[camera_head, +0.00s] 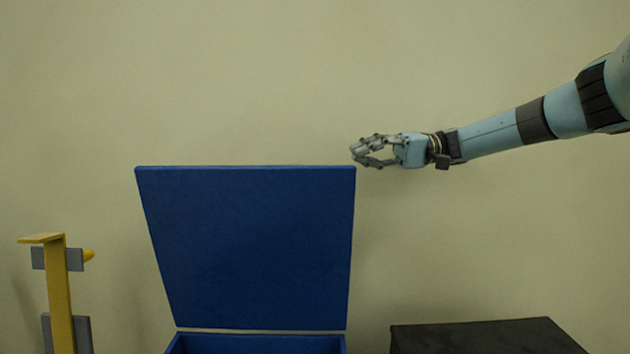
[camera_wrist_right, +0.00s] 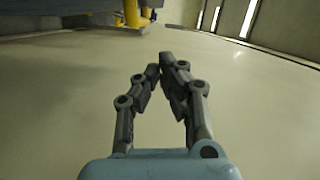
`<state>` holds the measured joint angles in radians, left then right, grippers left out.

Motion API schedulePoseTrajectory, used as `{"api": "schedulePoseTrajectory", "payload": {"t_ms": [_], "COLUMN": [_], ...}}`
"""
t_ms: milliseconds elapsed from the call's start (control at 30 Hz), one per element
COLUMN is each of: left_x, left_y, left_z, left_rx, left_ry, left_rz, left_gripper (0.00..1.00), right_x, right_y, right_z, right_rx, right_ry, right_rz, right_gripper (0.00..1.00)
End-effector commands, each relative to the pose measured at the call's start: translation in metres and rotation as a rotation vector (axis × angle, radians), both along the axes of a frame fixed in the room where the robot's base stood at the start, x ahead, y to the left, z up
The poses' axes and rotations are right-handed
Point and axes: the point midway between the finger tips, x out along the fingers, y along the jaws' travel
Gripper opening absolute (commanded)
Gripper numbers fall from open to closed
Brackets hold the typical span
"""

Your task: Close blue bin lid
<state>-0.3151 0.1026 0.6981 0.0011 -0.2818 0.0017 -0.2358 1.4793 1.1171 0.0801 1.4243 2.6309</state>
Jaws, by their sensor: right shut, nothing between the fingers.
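The blue bin lid (camera_head: 248,248) stands raised, nearly upright, in the head view. Below it the upper part of the blue bin (camera_head: 258,345) shows at the bottom edge of the picture; the rest is cut off. My right gripper (camera_head: 354,152) comes in from the right and is at the lid's top right corner, slightly above it. I cannot tell whether it touches the lid. In the right wrist view the fingertips of my right gripper (camera_wrist_right: 160,65) meet, with nothing between them. My left gripper is not in view.
A dark box (camera_head: 485,337) stands to the right of the bin. A yellow post with grey plates (camera_head: 60,295) stands to the left. A plain wall (camera_head: 480,60) is behind. Pale floor (camera_wrist_right: 265,90) shows in the wrist view, with a yellow part (camera_wrist_right: 132,12) at the top.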

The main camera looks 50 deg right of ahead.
Motion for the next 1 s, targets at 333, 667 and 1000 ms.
{"api": "schedulePoseTrajectory", "payload": {"t_ms": [333, 667, 1000], "left_x": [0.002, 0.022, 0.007], "left_y": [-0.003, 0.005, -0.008], "left_z": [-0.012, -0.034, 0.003], "left_rx": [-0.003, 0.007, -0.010], "left_ry": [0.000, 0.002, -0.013], "left_rz": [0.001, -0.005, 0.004], "left_gripper": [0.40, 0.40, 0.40], "right_x": [0.023, 0.060, 0.038], "right_y": [0.033, 0.084, 0.106], "right_z": [-0.008, -0.014, -0.008], "right_rx": [0.000, -0.001, 0.001], "right_ry": [0.001, 0.003, 0.000], "right_rz": [0.004, 0.004, 0.000], "right_gripper": [0.00, 0.00, 0.00]}}
